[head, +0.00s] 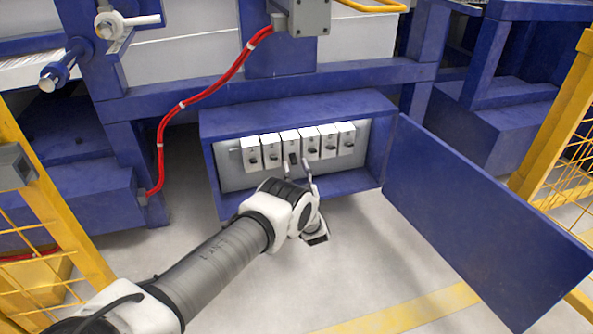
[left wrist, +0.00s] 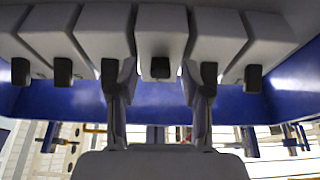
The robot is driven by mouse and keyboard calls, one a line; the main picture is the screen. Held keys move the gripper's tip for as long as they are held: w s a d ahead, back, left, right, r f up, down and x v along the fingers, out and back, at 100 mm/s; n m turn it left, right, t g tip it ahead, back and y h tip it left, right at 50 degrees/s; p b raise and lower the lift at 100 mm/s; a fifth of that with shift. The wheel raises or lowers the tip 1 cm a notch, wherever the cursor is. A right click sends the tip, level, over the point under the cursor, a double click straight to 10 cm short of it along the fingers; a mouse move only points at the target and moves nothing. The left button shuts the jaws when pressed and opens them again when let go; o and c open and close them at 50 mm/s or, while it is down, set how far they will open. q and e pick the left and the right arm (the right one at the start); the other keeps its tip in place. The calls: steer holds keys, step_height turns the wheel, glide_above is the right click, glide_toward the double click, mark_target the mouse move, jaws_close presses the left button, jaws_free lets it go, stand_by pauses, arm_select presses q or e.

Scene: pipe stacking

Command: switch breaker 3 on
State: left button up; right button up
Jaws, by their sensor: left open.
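A row of white breakers sits in the open blue electrical box, each with a dark lever. Breaker 3 (head: 290,141), third from the left in the head view, carries a dark lever (head: 293,158). My left gripper (head: 298,167) is in front of it, fingers apart and pointing into the box. In the left wrist view the open fingers of the left gripper (left wrist: 160,78) stand on either side of one dark lever (left wrist: 160,68), with visible gaps. The fingertips overlap the levers on either side; contact cannot be told. My right gripper is not in view.
The blue box (head: 300,106) has its door (head: 485,220) swung open to the right. A red cable (head: 205,97) runs at the left. Yellow fences (head: 40,190) stand on both sides. The floor in front of the box is clear.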

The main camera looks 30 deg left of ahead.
arm_select(q)
steer(key=shift+w+a+r, duration=0.25)
steer(key=shift+w+a, duration=0.1)
steer(key=shift+a, duration=0.05)
jaws_close()
